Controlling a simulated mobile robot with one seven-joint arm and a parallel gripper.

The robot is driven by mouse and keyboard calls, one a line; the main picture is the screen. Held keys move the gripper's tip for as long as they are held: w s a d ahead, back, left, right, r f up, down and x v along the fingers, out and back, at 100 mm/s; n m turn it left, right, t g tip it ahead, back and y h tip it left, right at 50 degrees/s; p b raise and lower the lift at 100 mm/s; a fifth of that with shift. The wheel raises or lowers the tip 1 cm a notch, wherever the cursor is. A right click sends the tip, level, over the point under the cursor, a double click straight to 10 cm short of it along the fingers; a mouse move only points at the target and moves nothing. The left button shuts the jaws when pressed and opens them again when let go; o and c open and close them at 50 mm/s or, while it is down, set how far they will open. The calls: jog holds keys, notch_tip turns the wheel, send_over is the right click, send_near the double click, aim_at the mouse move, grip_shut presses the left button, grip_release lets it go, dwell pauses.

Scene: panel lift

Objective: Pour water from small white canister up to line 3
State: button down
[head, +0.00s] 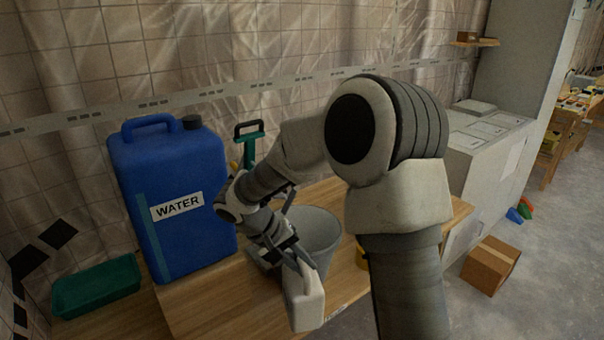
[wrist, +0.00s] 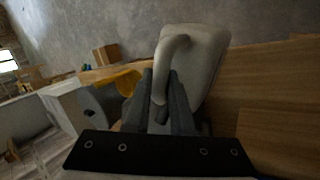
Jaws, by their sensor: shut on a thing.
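The small white canister (head: 308,302) is at the front of the wooden table in the head view, just before the grey bucket (head: 318,226). My gripper (head: 288,252) is shut on the canister's handle. In the wrist view the canister (wrist: 207,62) fills the space beyond the fingers, and its curved handle runs between the fingertips of my gripper (wrist: 162,88). The canister looks slightly tilted; I cannot tell whether it touches the table. My arm and the canister hide part of the bucket. No line marks or water show inside the bucket.
A large blue canister labelled WATER (head: 172,205) stands left of my gripper. A green tray (head: 97,287) is at the far left. A cardboard box (head: 491,265) lies on the floor at right. The wooden table (head: 215,300) has bare room at front left.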

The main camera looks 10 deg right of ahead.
notch_tip(320, 180, down, 3)
jog(key=shift+s+r+b, duration=0.1)
jog(key=shift+s+b, duration=0.05)
jog(key=shift+b, duration=0.95)
notch_tip(320, 180, up, 24)
jog(key=s+p, duration=0.1)
jog(key=p, duration=2.5)
jog(key=shift+s+p, duration=0.3)
jog(key=shift+w+r, duration=0.1)
